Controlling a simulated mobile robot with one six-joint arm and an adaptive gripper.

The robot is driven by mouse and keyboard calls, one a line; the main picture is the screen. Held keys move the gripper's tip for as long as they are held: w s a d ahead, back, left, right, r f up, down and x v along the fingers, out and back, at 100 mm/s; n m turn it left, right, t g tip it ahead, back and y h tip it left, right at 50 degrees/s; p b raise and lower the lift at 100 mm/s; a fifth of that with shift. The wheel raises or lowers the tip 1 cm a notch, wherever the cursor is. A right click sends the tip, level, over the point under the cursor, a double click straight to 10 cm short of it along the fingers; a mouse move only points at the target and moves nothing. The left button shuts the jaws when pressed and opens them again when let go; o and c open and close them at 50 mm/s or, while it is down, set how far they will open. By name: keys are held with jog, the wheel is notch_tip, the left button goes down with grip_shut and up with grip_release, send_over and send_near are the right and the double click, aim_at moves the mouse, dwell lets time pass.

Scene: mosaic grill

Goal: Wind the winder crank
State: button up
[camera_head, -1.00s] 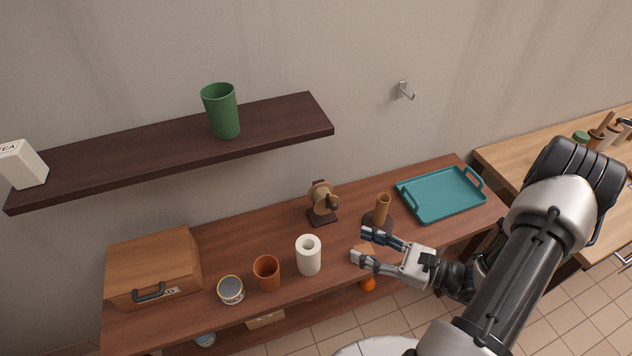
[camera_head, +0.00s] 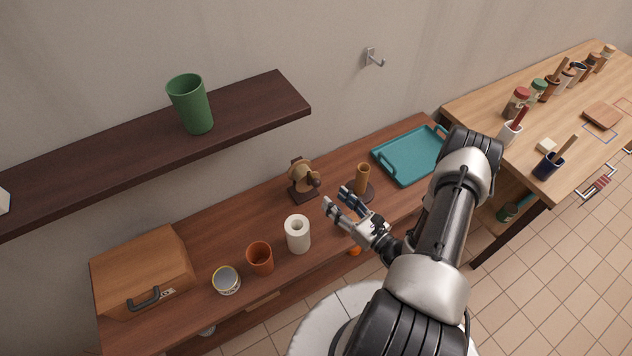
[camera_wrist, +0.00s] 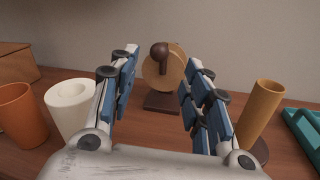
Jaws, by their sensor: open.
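The winder (camera_head: 303,182) stands on the brown sideboard against the wall, a tan wheel on a dark base. Its dark crank knob (camera_head: 314,180) faces out toward me. In the wrist view the winder (camera_wrist: 164,82) shows upright between my fingers and beyond them, with the knob (camera_wrist: 159,50) at the upper front of the wheel. My gripper (camera_head: 339,201) is open and empty, in front and to the right of the winder, apart from it. The fingers (camera_wrist: 157,85) also frame it in the wrist view.
A white roll (camera_head: 297,235), an orange cup (camera_head: 260,258) and a tin (camera_head: 226,281) stand left of my gripper. A brown cylinder on a dark base (camera_head: 362,181) stands close on the right, with a teal tray (camera_head: 407,160) beyond. A dark shelf (camera_head: 262,112) hangs above.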

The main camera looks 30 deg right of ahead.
aim_at(316, 182)
jog(key=x, duration=0.9)
jog(key=shift+w+a, duration=0.1)
jog(key=shift+w, duration=0.1)
grip_shut()
dwell(0.4)
